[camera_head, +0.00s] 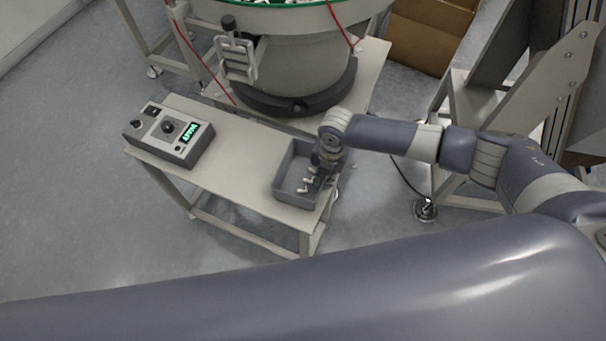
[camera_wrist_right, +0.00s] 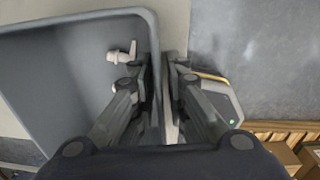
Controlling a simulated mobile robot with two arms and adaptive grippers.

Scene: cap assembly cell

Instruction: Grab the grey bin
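The grey bin (camera_head: 283,177) is an open rectangular tray on the front right part of the small table, with several small pale parts in it. My right gripper (camera_head: 322,160) points down at the bin's right side. In the right wrist view its fingers (camera_wrist_right: 160,85) are close together astride the wall of the bin (camera_wrist_right: 70,75), one inside and one outside. A thin pale strip shows between the wall and the outer finger, so I cannot tell whether they grip it. A pale part (camera_wrist_right: 121,55) lies inside near the inner finger. My left gripper is not in view.
A control box (camera_head: 171,133) with a green display stands on the table (camera_head: 228,155) left of the bin. A round feeder (camera_head: 300,70) stands behind. Cardboard boxes (camera_head: 425,38) and a metal frame (camera_head: 540,85) are at the right. Floor left of the table is clear.

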